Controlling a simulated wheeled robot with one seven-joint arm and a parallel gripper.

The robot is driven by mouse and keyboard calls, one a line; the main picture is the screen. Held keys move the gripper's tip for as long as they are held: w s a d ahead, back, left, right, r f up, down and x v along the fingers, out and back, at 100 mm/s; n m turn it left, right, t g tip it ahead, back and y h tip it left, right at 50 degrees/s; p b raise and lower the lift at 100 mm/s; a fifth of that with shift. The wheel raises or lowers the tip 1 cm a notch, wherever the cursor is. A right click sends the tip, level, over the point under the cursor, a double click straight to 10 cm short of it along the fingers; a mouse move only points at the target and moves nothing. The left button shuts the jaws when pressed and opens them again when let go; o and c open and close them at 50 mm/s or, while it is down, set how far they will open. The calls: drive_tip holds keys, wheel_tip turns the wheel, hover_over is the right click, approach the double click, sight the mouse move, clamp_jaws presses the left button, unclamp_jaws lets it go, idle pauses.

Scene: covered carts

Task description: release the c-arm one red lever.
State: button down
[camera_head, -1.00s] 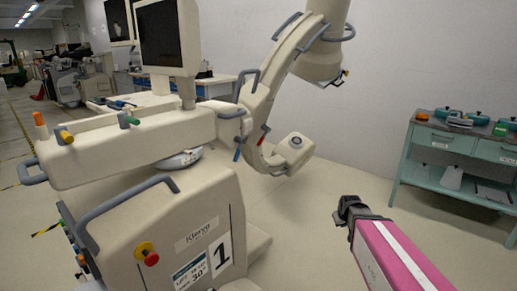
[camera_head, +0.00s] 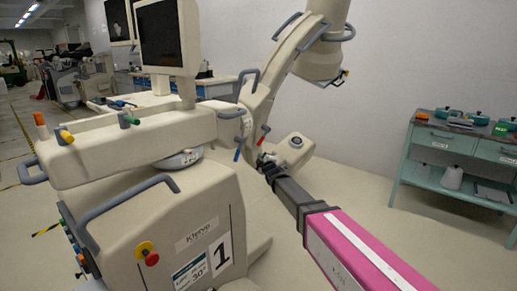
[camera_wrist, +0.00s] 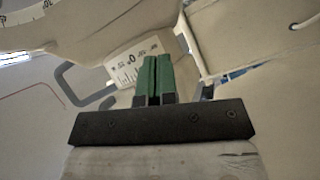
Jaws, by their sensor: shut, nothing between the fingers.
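The C-arm cart marked 1 (camera_head: 215,195) fills the left and middle of the head view. Its red lever (camera_head: 265,131) is small and sits on the C-arm's joint, with a blue lever (camera_head: 237,154) to its left. My gripper (camera_head: 261,159) is just below the red lever in the picture; I cannot tell whether it touches anything. In the wrist view its green fingers (camera_wrist: 154,78) are together and empty, in front of a scale label with a 0 (camera_wrist: 128,62). I do not make out the red lever in the wrist view.
A grey handle (camera_wrist: 75,85) is left of my fingers in the wrist view, and a blue piece (camera_wrist: 240,72) is to their right. A teal side table (camera_head: 450,160) with pans stands at the right. The floor between it and the cart is clear.

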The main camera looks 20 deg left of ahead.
drive_tip(key=w+d+f+x, duration=0.1)
drive_tip(key=d+x, duration=0.1)
drive_tip(key=x, duration=1)
drive_tip(key=shift+w+a, duration=0.15)
drive_tip(key=shift+w, duration=0.5)
